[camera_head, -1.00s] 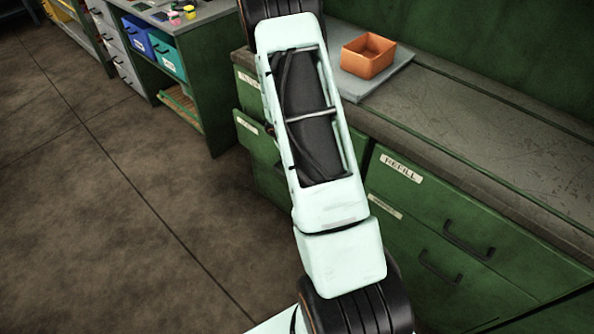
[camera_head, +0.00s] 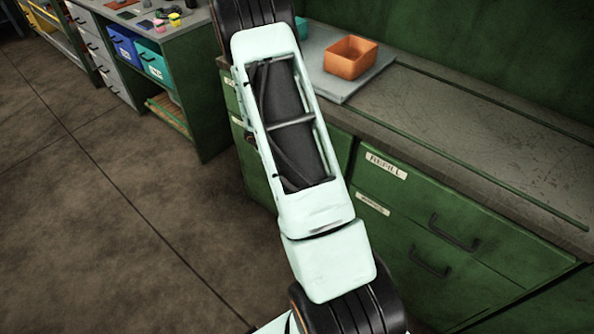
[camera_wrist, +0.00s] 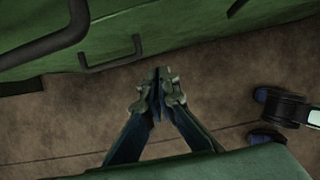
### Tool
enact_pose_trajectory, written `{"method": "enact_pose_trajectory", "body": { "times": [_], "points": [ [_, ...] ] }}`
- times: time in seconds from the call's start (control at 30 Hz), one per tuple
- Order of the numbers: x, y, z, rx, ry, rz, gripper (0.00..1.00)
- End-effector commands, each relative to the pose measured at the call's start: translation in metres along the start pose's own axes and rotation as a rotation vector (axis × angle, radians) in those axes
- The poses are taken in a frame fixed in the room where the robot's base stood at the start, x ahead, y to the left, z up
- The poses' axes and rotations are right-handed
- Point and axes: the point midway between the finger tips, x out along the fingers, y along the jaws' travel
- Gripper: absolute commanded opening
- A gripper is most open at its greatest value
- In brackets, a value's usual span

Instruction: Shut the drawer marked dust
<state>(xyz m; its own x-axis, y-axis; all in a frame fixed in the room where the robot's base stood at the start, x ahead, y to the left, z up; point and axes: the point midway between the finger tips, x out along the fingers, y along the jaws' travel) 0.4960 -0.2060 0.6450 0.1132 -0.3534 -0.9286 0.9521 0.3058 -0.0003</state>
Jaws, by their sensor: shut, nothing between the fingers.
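I cannot read "dust" on any label in view. The green bench in the head view has a drawer labelled REFILL (camera_head: 450,205) and a lower drawer (camera_head: 400,240) whose label is too small to read. Two more labelled drawer fronts at the left (camera_head: 243,150) are mostly hidden behind my arm, so I cannot tell how far out they are. My gripper (camera_wrist: 158,92) shows only in the wrist view, shut and empty over the brown floor. Green fronts with a dark handle (camera_wrist: 112,58) and a larger handle (camera_wrist: 45,45) lie above it in that picture, apart from the fingertips.
An orange bin (camera_head: 350,60) stands on a grey board (camera_head: 345,88) on the bench top, with a teal item (camera_head: 301,28) beside my arm. Another bench with blue (camera_head: 122,45) and teal (camera_head: 156,65) bins is at upper left. The floor (camera_head: 90,220) at left is clear.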

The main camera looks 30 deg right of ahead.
Motion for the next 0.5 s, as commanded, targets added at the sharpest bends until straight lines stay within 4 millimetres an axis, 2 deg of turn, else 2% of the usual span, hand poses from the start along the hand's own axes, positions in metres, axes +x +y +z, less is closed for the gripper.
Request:
{"method": "enact_pose_trajectory", "body": {
  "times": [0.1,0.3,0.5],
  "points": [
    [-0.030,0.004,-0.001,0.004,-0.001,0.005,0.00],
    [-0.073,0.003,-0.001,0.003,-0.001,0.002,0.00],
    [-0.096,0.002,-0.003,0.002,0.000,0.001,0.00]
  ]
}}
